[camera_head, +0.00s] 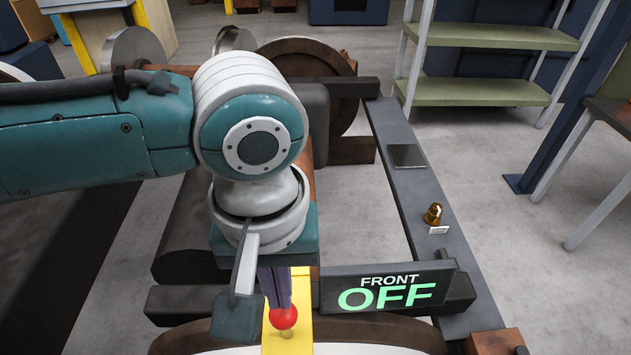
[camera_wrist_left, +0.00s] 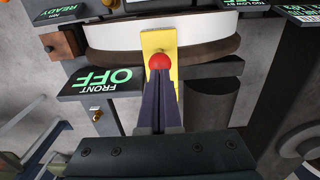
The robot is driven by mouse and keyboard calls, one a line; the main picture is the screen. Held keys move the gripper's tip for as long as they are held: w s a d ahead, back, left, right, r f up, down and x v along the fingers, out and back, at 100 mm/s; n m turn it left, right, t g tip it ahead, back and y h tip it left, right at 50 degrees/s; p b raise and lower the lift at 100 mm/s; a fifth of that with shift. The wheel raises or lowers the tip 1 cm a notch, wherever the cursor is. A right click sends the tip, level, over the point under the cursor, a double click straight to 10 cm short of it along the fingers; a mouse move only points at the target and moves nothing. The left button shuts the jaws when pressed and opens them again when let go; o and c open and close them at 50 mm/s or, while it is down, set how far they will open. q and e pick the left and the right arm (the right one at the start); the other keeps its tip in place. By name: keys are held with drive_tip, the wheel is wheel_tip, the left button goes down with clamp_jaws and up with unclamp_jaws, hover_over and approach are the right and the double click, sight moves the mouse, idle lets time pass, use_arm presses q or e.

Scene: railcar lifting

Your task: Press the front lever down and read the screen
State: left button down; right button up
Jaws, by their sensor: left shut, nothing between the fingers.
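The front lever shows as a red ball knob (camera_head: 283,317) at the yellow plate (camera_head: 272,342); the knob also shows in the left wrist view (camera_wrist_left: 160,61). My left gripper (camera_head: 279,303) is shut and empty, with its fingertips right at the knob; I cannot tell whether they touch it. In the left wrist view its fingers (camera_wrist_left: 161,82) point at the knob. The front screen (camera_head: 387,288) stands just right of the lever and reads "FRONT OFF" in green and white. It appears upside down in the left wrist view (camera_wrist_left: 100,82). My right gripper is not in view.
A dark beam (camera_head: 398,180) carries a small amber lamp (camera_head: 433,213) and a flat dark panel (camera_head: 407,156). A green shelf (camera_head: 490,91) stands behind. Another screen reads "READY" in the left wrist view (camera_wrist_left: 56,12), and one reads "TOO LOW BY" (camera_wrist_left: 240,3).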

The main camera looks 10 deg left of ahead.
sight(282, 312)
use_arm(q)
drive_tip(key=shift+f+b, duration=1.55)
drive_tip(key=shift+f, duration=1.05)
wheel_tip(282, 312, up, 7)
drive_tip(key=p, duration=0.8)
drive_tip(key=shift+d, duration=0.1)
